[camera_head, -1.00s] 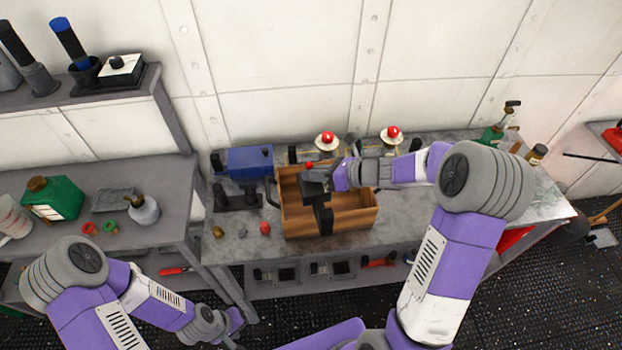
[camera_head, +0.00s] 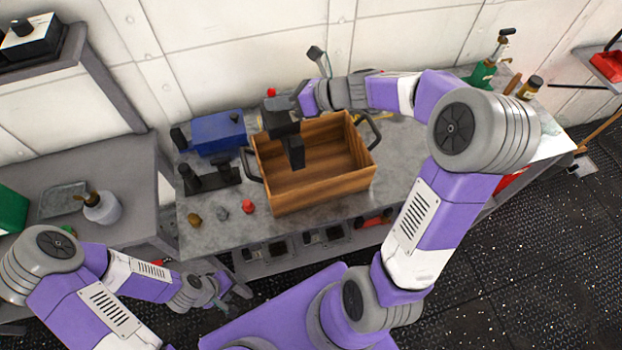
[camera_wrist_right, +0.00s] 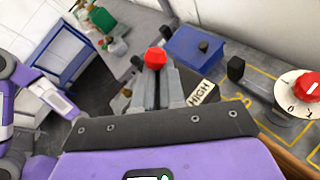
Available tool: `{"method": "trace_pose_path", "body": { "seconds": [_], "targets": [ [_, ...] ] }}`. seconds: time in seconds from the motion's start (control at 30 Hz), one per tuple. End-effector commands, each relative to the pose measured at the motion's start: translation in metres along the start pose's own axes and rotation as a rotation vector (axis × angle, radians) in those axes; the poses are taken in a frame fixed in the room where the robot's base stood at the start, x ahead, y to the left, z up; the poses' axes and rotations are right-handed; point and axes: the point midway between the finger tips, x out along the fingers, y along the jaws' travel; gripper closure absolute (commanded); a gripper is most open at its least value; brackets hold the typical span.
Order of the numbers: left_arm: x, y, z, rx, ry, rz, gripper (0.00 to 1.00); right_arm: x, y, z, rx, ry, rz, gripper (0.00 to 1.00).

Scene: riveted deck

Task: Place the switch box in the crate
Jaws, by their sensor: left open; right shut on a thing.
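The wooden crate (camera_head: 325,192) with dark side handles stands on the metal bench in the head view. My right gripper (camera_head: 282,118) is over the crate's back left part. In the right wrist view its fingers (camera_wrist_right: 165,85) close together at a red knob (camera_wrist_right: 155,58). The knob seems to belong to the dark switch box, whose light label (camera_wrist_right: 203,92) reads HIGH; the fingers and palm hide much of the box. I cannot tell how high it is above the crate floor. My left gripper (camera_head: 218,298) is open and empty, low in front of the bench.
A blue box (camera_head: 218,133) and dark fixtures (camera_head: 205,180) stand left of the crate. Small knobs (camera_head: 222,213) lie in front of them. A red dial (camera_wrist_right: 308,88) shows in the right wrist view.

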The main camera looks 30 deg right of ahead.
Motion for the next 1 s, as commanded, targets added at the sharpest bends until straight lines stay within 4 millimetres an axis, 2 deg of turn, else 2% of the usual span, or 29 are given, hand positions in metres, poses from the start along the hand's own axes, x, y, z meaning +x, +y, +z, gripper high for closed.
{"method": "trace_pose_path", "body": {
  "seconds": [0.03,0.1,0.27,0.37,0.8,1.0],
  "targets": [
    [0.013,-0.005,-0.001,0.0,0.0,0.0,0.34,0.001,-0.002,-0.004,-0.004,-0.004,-0.007,1.0],
    [0.02,-0.007,-0.001,0.0,0.0,0.0,0.34,-0.001,-0.001,-0.004,-0.002,-0.004,-0.013,1.0],
    [0.029,-0.011,-0.002,0.0,0.001,0.0,0.34,-0.003,0.001,-0.002,0.001,-0.003,-0.024,1.0],
    [0.033,-0.012,-0.002,0.001,0.001,0.0,0.34,-0.001,-0.001,-0.008,0.004,-0.001,-0.025,1.0],
    [0.073,-0.027,-0.004,0.0,0.001,0.0,0.34,0.039,-0.033,-0.103,0.006,0.001,-0.024,1.0],
    [0.079,-0.029,-0.004,0.0,0.001,0.0,0.34,0.046,-0.039,-0.119,0.002,-0.001,-0.025,1.0]
  ]
}}
